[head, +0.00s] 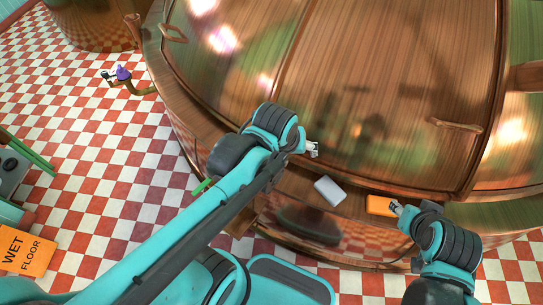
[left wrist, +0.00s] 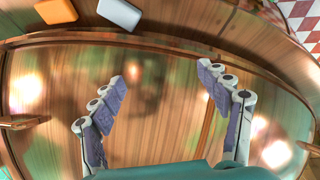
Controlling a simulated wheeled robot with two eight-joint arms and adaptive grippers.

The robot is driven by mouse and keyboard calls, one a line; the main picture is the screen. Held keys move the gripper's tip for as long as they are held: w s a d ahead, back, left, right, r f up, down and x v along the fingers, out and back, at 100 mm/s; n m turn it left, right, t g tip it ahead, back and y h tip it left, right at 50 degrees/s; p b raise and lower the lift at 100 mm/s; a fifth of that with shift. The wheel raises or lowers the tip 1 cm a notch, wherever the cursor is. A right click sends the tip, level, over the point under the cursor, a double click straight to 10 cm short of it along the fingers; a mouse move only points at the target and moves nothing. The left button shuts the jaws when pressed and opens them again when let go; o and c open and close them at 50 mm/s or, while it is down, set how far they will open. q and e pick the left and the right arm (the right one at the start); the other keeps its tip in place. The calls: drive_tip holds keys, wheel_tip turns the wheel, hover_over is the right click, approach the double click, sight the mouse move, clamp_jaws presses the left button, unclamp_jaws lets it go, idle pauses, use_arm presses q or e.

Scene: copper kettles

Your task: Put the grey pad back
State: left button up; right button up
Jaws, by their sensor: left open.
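The grey pad (head: 329,190) lies on the wooden ledge at the foot of the copper kettle (head: 385,90). It also shows at the top of the left wrist view (left wrist: 120,13). My left gripper (head: 313,149) is open and empty, in front of the kettle wall and apart from the pad. In the left wrist view its two fingers (left wrist: 167,68) are spread wide, with only kettle surface between them. My right gripper (head: 397,208) is at the right end of an orange pad (head: 380,205); whether it grips that pad cannot be told.
The orange pad, also in the left wrist view (left wrist: 56,12), lies on the ledge right of the grey one. The kettle has jutting handles (head: 456,126). A purple-topped valve (head: 123,74) sticks out at the far left. An orange wet-floor sign (head: 25,250) is at the lower left.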

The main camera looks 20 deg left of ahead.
use_arm(q)
drive_tip(key=s+a+m+t, duration=0.2)
drive_tip(key=s+a+m, duration=0.2)
drive_tip(key=shift+s+a+r+y, duration=0.3)
drive_tip(key=shift+s+r, duration=0.05)
idle(1.1)
